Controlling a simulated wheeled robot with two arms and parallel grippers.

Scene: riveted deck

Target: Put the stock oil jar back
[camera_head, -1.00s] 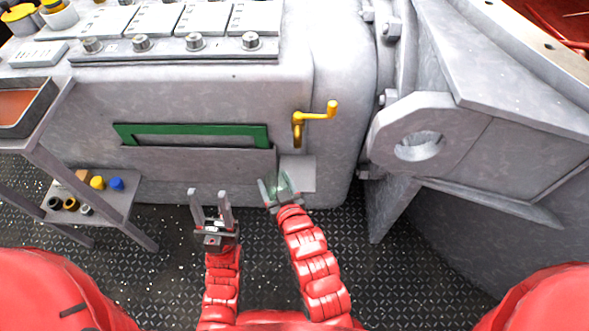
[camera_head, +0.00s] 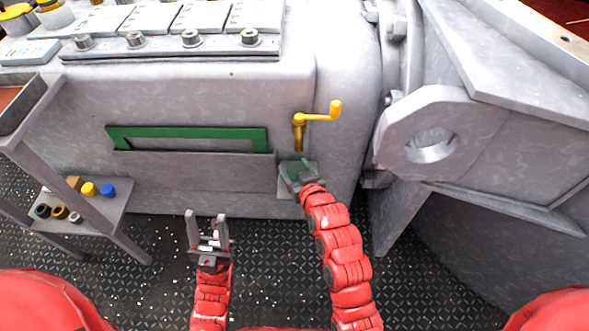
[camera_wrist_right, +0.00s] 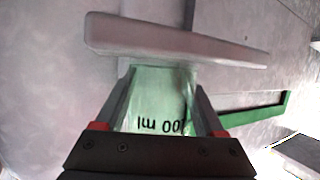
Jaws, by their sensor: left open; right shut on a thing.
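The stock oil jar is a translucent green vessel (camera_head: 299,171), below the yellow tap with a crank handle (camera_head: 301,135). My right gripper (camera_head: 296,166) is shut on it. In the right wrist view the jar (camera_wrist_right: 158,100) sits between the two fingers and shows upside-down "100 ml" lettering. Its far end meets or overlaps a small grey shelf (camera_wrist_right: 170,40) in that view; I cannot tell whether it touches. In the head view the shelf (camera_head: 284,187) is partly hidden by the gripper and jar. My left gripper (camera_head: 207,226) is open and empty above the deck.
A grey machine housing (camera_head: 200,185) with a green-framed slot (camera_head: 190,130) fills the middle. A grey rack (camera_head: 108,210) with small coloured parts stands at left. A big grey bracket with a hole (camera_head: 450,125) is at right. Deck floor (camera_head: 160,285) is clear.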

